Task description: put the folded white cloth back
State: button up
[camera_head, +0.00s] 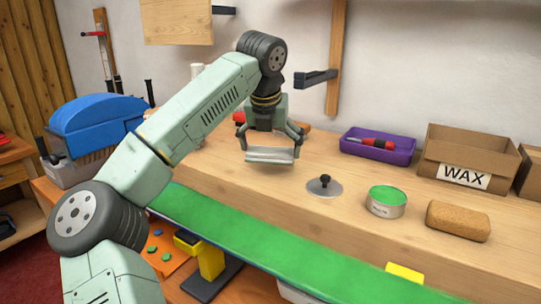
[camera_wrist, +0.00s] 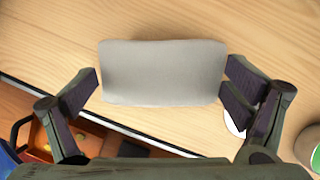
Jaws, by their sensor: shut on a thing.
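The folded white cloth (camera_wrist: 162,73) is a pale, flat rectangle with rounded corners, held between the two fingers of my gripper (camera_wrist: 163,88) in the wrist view. In the head view the cloth (camera_head: 270,155) hangs level between the fingertips of my gripper (camera_head: 271,148), seemingly a little above the wooden bench (camera_head: 350,195). The gripper points down and is shut on the cloth's two short ends. In the wrist view, bare bench top lies beyond and under the cloth.
A round metal lid (camera_head: 324,188) with a dark knob lies right of the gripper. Further right are an open green-filled tin (camera_head: 386,203), a cork block (camera_head: 458,220), a purple tray (camera_head: 378,147) and a WAX box (camera_head: 466,160). A long green board (camera_head: 290,250) runs along the front.

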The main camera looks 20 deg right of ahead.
aim_at(270, 153)
jog(key=shift+f, duration=1.55)
jog(key=shift+f, duration=0.25)
jog(key=o, duration=0.6)
jog(key=shift+r, duration=0.1)
jog(key=shift+o, duration=0.2)
jog(key=shift+r, duration=0.1)
jog(key=v, duration=1.2)
